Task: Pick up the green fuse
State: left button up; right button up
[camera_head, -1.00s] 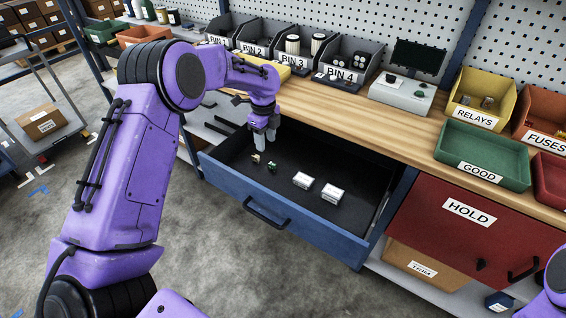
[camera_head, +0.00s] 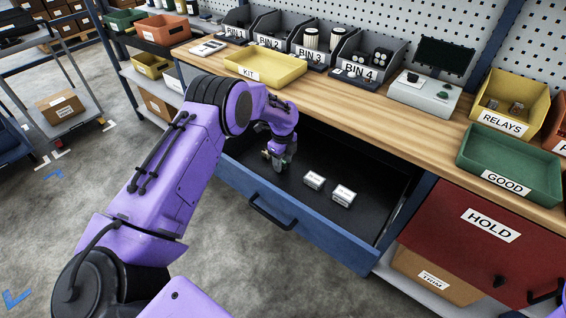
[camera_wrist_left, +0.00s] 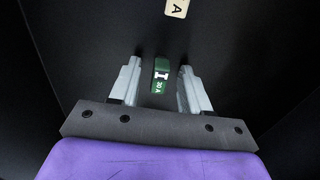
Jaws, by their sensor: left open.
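The green fuse (camera_wrist_left: 160,75) lies on the dark floor of the open drawer and shows in the left wrist view, with a "30 A" marking. It sits between the two fingers of my left gripper (camera_wrist_left: 158,88), which stand apart with a gap on each side of it. In the head view my left gripper (camera_head: 278,158) reaches down into the drawer (camera_head: 335,165) and mostly hides the fuse. A cream fuse (camera_wrist_left: 177,7) marked "A" lies just beyond the fingertips in the wrist view. My right gripper is not in view.
A yellow kit tray (camera_head: 265,70) stands on the worktop above.

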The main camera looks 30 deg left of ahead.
pick_arm(q)
jog(key=shift+f, duration=0.15)
grip_shut()
jog(key=shift+r, duration=0.2)
